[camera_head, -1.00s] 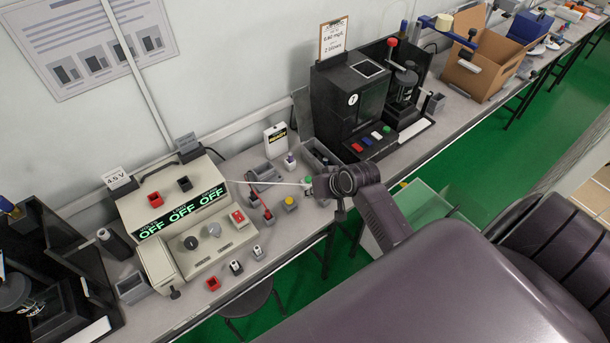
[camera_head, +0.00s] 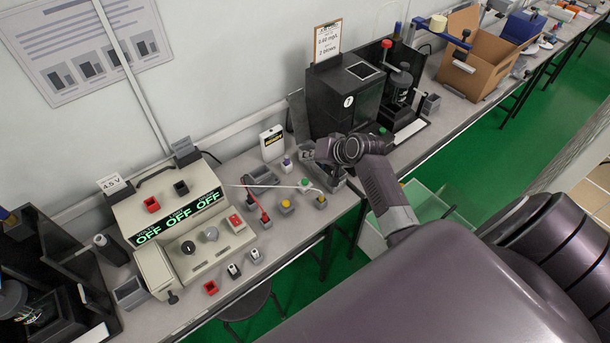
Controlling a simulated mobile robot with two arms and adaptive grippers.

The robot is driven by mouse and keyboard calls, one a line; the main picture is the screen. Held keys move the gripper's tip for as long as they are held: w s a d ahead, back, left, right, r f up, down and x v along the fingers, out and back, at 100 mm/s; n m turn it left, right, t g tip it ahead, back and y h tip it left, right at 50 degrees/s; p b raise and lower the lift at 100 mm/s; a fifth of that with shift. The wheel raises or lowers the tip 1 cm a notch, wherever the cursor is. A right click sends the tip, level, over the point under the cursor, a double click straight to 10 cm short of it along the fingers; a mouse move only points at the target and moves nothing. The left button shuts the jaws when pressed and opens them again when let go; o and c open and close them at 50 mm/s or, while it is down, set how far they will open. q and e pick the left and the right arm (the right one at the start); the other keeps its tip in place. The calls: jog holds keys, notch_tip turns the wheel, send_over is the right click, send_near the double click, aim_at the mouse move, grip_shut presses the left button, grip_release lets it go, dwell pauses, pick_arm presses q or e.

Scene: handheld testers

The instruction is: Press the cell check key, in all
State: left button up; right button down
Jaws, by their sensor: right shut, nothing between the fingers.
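The black tester (camera_head: 342,100) stands against the wall at the upper middle, with a number disc on its front. Its green key (camera_head: 382,131) shows just past my right wrist. The other keys on its front ledge are hidden behind my right arm, and I cannot read which is the cell check key. My right gripper (camera_head: 334,177) is shut and empty, in front of the tester over the bench's front part. Its fingertips are hard to make out against the dark tray; I cannot tell whether they touch anything. My left gripper is not in view.
A beige power unit (camera_head: 165,225) with green OFF displays stands at left. Small caps and plugs, including a yellow-topped one (camera_head: 287,206), lie between it and my arm. A clipboard (camera_head: 328,40) stands behind the tester. A cardboard box (camera_head: 470,70) is farther right.

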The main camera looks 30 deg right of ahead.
jog(key=b, duration=0.6)
send_over(307, 182)
notch_tip(307, 182, down, 6)
jog(key=shift+f, duration=0.15)
notch_tip(307, 182, down, 2)
jog(key=shift+b, duration=0.75)
jog(key=shift+f, duration=0.1)
jog(key=shift+f, duration=0.4)
jog(key=shift+f+b, duration=0.3)
jog(key=shift+f, duration=0.2)
dwell(0.7)
dwell(0.3)
jog(key=shift+r+p, duration=0.9)
jog(key=shift+p, duration=0.15)
